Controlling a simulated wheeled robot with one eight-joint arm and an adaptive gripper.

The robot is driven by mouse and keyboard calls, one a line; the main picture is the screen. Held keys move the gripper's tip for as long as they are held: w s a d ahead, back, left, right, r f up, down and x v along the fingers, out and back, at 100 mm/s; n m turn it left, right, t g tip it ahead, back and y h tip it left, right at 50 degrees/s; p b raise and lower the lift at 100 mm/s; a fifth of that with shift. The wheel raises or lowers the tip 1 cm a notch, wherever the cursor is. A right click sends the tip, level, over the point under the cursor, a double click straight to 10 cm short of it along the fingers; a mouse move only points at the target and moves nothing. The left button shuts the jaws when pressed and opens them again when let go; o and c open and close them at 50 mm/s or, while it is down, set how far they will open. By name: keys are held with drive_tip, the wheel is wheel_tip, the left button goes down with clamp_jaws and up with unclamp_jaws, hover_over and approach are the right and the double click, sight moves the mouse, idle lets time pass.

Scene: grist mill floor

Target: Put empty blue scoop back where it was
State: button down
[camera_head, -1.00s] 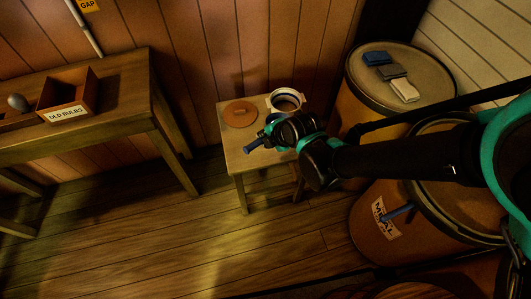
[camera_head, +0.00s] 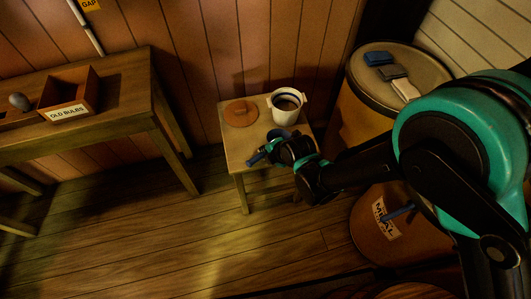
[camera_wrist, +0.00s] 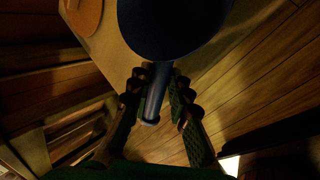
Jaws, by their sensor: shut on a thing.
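My gripper (camera_head: 274,152) is shut on the handle of the blue scoop (camera_head: 257,159), over or near the front edge of a small wooden table (camera_head: 238,150). In the wrist view, the gripper (camera_wrist: 157,78) has its two fingers on either side of the blue handle. The round dark blue bowl of the scoop (camera_wrist: 175,25) lies beyond the fingertips; its inside is too dark to read. The head view does not show clearly whether the scoop touches the table.
A white pot (camera_head: 285,117) with dark contents and a round brown lid (camera_head: 241,113) stand on the small table. A blue peg-like part (camera_head: 399,216) sticks out by the labelled barrel (camera_head: 375,238). A bench (camera_head: 110,125) stands at left.

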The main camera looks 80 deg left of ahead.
drive_tip(key=c, duration=1.4)
unclamp_jaws()
drive_tip(key=v, duration=1.2)
